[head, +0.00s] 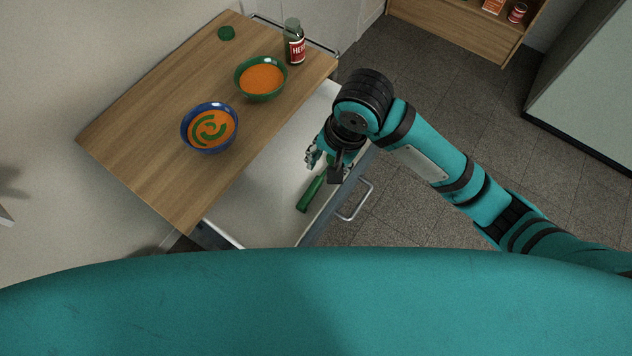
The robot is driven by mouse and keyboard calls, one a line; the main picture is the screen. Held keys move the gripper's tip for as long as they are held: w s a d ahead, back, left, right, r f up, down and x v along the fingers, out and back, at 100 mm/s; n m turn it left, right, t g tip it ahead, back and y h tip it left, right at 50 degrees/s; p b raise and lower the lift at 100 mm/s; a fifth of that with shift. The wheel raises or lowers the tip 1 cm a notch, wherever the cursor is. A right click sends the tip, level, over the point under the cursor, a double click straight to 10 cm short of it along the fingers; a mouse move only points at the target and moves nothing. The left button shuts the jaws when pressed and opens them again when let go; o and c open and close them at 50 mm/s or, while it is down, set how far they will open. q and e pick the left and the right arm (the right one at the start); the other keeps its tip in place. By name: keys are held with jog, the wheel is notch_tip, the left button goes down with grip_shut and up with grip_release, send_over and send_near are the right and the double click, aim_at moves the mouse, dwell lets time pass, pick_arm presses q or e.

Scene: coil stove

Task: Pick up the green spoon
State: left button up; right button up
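The green spoon (312,193) lies in the open white drawer (255,205) below the wooden counter, in the head view. Its handle points toward the lower left, and its upper end is hidden by my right gripper. My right gripper (325,170) is over the drawer at the spoon's upper end, with its fingers spread apart. I cannot tell whether the fingers touch the spoon. My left gripper does not show.
The wooden counter (165,120) bears a blue bowl (185,135) and a green bowl (262,97), both with orange contents, a bottle (294,50) and a green lid (226,33). The drawer's handle (364,203) juts out at right. Open floor (470,110) lies beyond.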

aim_at(313, 189)
jog(key=x, duration=1.7)
jog(key=shift+p, duration=0.4)
jog(key=shift+c, duration=0.2)
grip_shut()
